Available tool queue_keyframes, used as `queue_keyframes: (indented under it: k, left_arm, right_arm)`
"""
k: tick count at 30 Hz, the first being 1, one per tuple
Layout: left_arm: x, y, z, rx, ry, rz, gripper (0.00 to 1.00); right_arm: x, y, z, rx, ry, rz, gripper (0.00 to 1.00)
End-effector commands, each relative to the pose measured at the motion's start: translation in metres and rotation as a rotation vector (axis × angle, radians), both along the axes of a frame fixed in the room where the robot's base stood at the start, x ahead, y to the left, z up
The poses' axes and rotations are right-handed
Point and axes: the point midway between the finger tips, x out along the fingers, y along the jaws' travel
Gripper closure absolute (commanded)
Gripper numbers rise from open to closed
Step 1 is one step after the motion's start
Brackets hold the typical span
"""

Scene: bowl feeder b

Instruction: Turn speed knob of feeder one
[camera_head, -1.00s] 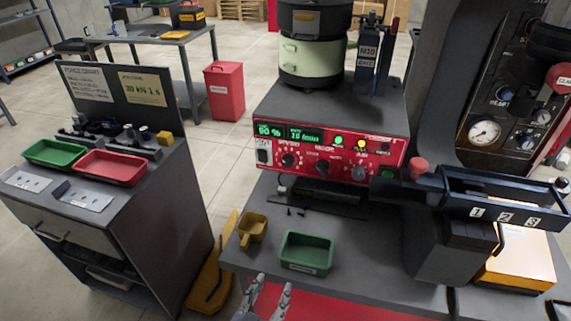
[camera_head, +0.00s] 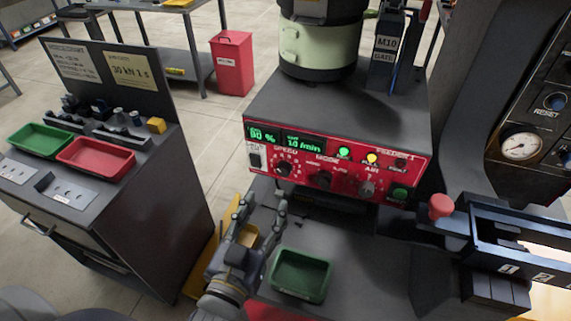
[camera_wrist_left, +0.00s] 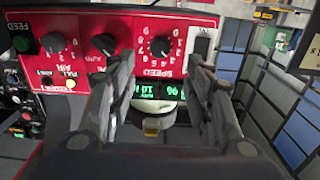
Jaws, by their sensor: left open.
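The red control panel of feeder one (camera_head: 335,167) faces me, with green displays reading about 80 % and 10 /min. The speed knob (camera_head: 283,168) is the black knob at the panel's left; in the left wrist view the speed knob (camera_wrist_left: 160,47) shows upside down, ahead of the fingers. My left gripper (camera_head: 262,203) is open and empty, below the speed knob and apart from it in the head view. In the left wrist view its two fingers (camera_wrist_left: 165,75) stand either side of the knob's line. My right gripper is not in view.
The mode knob (camera_head: 321,179) and air knob (camera_head: 367,189) sit right of the speed knob. A red-knobbed dark fixture (camera_head: 440,207) stands to the right.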

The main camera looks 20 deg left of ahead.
Motion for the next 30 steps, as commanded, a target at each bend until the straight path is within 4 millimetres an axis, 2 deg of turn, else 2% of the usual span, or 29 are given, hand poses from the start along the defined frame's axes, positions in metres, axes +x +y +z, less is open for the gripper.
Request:
queue_keyframes:
  k: [5,9,12,16,23,30]
  left_arm:
    - [0.017,-0.001,0.002,0.002,-0.003,-0.001,0.53]
    - [0.038,-0.002,0.003,0.001,-0.003,-0.001,0.53]
    - [0.054,-0.002,0.003,0.002,-0.002,-0.001,0.53]
    - [0.074,-0.003,0.002,0.002,-0.002,-0.002,0.53]
    - [0.099,-0.003,0.000,0.002,0.000,-0.001,0.53]
    - [0.106,-0.004,-0.001,0.001,0.001,-0.001,0.53]
  right_arm:
    - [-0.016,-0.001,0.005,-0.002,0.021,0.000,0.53]
    - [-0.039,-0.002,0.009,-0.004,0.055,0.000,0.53]
    - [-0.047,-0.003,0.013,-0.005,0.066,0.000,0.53]
    - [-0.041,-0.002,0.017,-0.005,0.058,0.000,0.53]
    - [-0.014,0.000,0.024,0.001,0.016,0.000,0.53]
    - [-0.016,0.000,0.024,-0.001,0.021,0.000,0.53]
